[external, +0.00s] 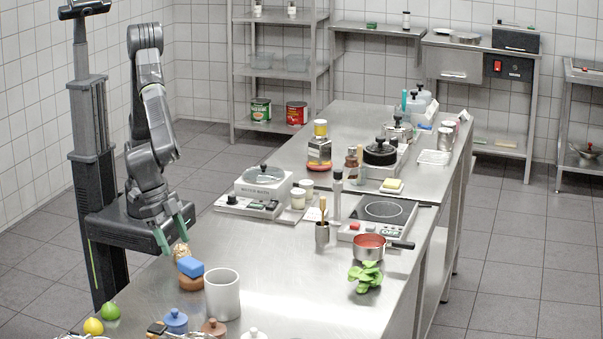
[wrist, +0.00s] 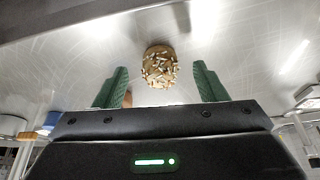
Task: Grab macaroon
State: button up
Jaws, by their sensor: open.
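The macaroon (wrist: 160,66), round and brown with pale sprinkles, lies on the steel worktop. In the wrist view it sits centred between the fingertips and a little beyond them. In the external view the macaroon (external: 181,252) shows as a small tan lump just below the fingers, near the left edge of the worktop. My gripper (external: 177,237) is open and empty, with green fingers pointing down. In the wrist view my gripper (wrist: 160,80) has one finger on each side of the macaroon, apart from it.
A water bath (external: 262,183) stands behind. The worktop's middle (external: 275,270) is clear.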

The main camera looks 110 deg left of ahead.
jog(key=shift+x, duration=1.4)
jog(key=shift+w, duration=0.1)
jog(key=shift+r, duration=0.1)
jog(key=c, duration=1.1)
jog(key=shift+o, duration=0.2)
